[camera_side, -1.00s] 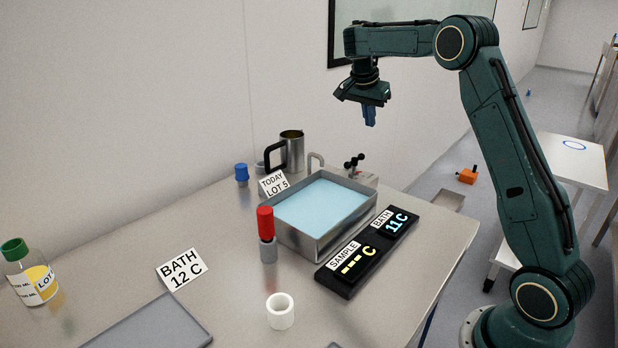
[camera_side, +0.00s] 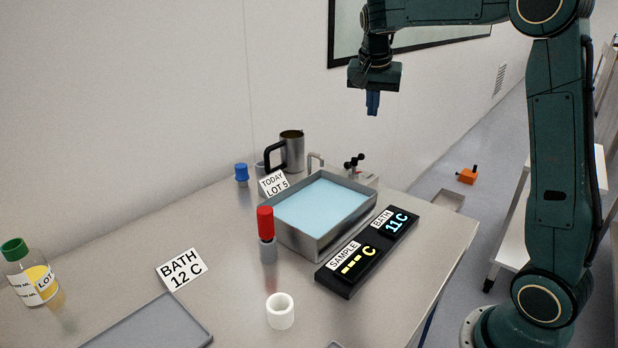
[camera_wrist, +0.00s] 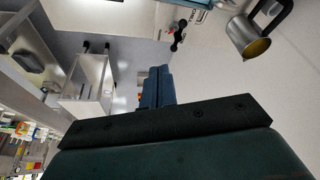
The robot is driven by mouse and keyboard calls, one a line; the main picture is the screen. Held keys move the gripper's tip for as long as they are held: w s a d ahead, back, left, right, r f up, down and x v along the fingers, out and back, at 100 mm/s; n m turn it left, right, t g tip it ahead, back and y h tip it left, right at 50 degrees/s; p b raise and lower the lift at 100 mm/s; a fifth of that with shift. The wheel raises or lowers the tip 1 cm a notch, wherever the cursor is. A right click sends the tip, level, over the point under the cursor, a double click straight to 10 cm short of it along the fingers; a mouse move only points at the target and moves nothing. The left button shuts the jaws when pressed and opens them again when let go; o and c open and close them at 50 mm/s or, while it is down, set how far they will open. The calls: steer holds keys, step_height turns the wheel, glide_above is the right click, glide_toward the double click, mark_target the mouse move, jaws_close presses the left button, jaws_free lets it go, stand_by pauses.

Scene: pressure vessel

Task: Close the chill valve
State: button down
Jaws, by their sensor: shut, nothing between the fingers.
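A small valve-like fitting with black handles (camera_side: 353,162) stands behind the far corner of the bath; I take it for the chill valve. It also appears as dark handles in the wrist view (camera_wrist: 178,36), near the top. Whether it is open or closed is too small to tell. The steel bath (camera_side: 305,238) holds pale blue liquid. My gripper (camera_side: 373,103) is shut and empty, high above the back of the table and apart from the fitting. Its blue fingers show in the wrist view (camera_wrist: 157,80).
A steel jug (camera_side: 292,150) and a bent tap (camera_side: 315,160) stand near the fitting. The display box (camera_side: 348,272) reads bath 11 C; a card (camera_side: 181,270) reads bath 12 C. A red-topped cylinder (camera_side: 266,225) stands before the bath. Air around my gripper is free.

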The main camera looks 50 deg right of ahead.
steer(key=s+a+r+n+t+y, duration=0.1)
steer(key=s+a+r+n+t, duration=0.1)
steer(key=s+a+n, duration=0.4)
steer(key=shift+s+a+n, duration=0.4)
steer(key=shift+s+a, duration=2.4)
steer(key=shift+s, duration=0.15)
steer(key=s+a+f+n+t+y, duration=0.1)
steer(key=s+a+f+n, duration=0.2)
steer(key=s, duration=0.3)
steer(key=s+a+f+n+y, duration=0.1)
steer(key=s+a+f+n, duration=0.2)
steer(key=s+a, duration=0.2)
steer(key=shift+s+a+t+y, duration=0.35)
steer(key=shift+s+t+y, duration=0.05)
steer(key=shift+s, duration=0.5)
